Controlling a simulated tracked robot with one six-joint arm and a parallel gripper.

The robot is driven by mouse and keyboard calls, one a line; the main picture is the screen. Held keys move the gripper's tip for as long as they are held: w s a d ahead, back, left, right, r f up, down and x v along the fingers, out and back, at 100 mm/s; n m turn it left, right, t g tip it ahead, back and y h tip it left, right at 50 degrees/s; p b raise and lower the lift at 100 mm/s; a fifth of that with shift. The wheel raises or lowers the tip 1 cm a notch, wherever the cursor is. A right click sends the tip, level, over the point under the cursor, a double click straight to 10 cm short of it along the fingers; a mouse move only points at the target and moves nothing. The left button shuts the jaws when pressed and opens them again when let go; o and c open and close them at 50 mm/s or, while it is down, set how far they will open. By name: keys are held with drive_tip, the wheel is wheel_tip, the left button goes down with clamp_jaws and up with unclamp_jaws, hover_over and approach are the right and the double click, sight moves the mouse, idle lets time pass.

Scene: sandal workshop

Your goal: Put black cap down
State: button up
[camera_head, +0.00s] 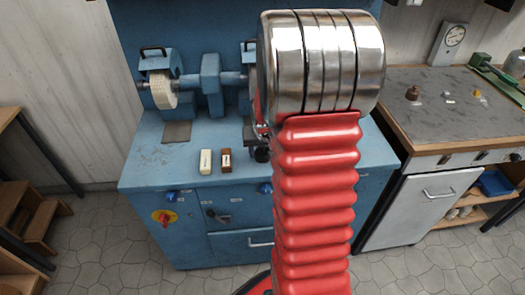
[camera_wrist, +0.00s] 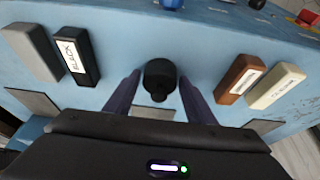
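The black cap (camera_wrist: 160,77) shows in the wrist view as a small round dark piece with a narrower end, at the blue bench top. My gripper (camera_wrist: 160,76) has its two dark purple fingers one on each side of it. A thin strip of blue shows between each fingertip and the cap, so the fingers look apart from it. In the head view my red and chrome arm hides most of the gripper area; only a small dark part shows beside the arm, and I cannot tell whether it is the cap.
On the blue bench (camera_head: 150,160), a black block (camera_wrist: 76,55) and a grey block (camera_wrist: 32,50) lie left in the wrist view; a brown block (camera_wrist: 240,78) and a cream block (camera_wrist: 277,86) lie right. A grinding wheel (camera_head: 163,90) stands behind. A workbench (camera_head: 440,125) stands at right.

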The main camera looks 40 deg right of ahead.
drive_tip(key=shift+o, duration=1)
drive_tip(key=shift+r, duration=0.25)
drive_tip(key=v, duration=1.1)
drive_tip(key=shift+s+a+r, duration=0.15)
drive_tip(key=shift+a+r, duration=0.05)
drive_tip(key=shift+r, duration=0.1)
